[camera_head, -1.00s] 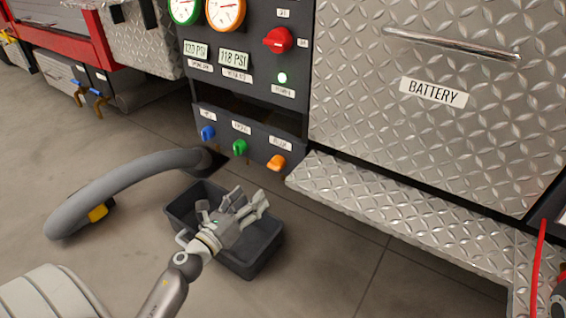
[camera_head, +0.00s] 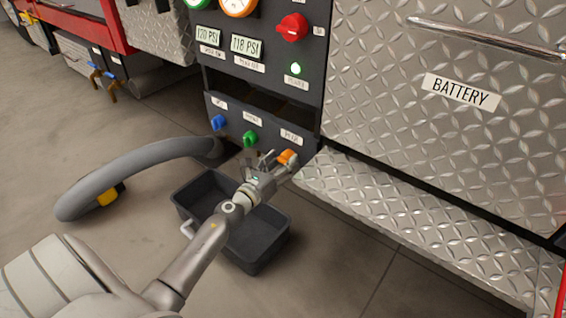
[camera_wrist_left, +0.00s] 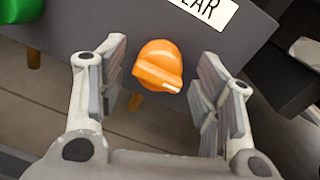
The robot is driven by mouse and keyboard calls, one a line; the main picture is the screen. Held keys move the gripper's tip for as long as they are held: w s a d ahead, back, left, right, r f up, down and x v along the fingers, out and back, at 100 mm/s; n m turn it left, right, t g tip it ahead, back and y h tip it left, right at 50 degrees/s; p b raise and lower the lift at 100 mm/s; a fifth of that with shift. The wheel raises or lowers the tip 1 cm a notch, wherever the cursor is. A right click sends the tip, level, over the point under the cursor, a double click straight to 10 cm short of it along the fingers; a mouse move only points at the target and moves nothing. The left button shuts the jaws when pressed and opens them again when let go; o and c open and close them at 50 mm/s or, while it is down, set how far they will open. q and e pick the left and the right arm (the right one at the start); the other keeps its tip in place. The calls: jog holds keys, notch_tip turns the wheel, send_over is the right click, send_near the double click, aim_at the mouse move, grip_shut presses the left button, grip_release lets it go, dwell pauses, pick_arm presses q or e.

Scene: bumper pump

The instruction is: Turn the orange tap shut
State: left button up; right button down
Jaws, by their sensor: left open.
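The orange tap (camera_head: 287,157) is the rightmost of three taps on the low dark panel of the truck. In the left wrist view the orange tap (camera_wrist_left: 158,67) is a round knob with a ridge and a white mark at its lower right. My left gripper (camera_head: 279,165) is open right at the tap and partly covers it in the head view. In the wrist view my left gripper (camera_wrist_left: 160,85) has one finger on each side of the tap, with gaps between. My right gripper is not in view.
A green tap (camera_head: 250,139) and a blue tap (camera_head: 218,122) sit to the left on the panel. A black bin (camera_head: 262,256) stands on the floor below my arm. A thick grey hose (camera_head: 120,174) lies left. A diamond-plate step (camera_head: 400,200) juts out at right.

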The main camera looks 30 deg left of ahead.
pick_arm(q)
jog(key=shift+w, duration=0.35)
jog(key=c, duration=1)
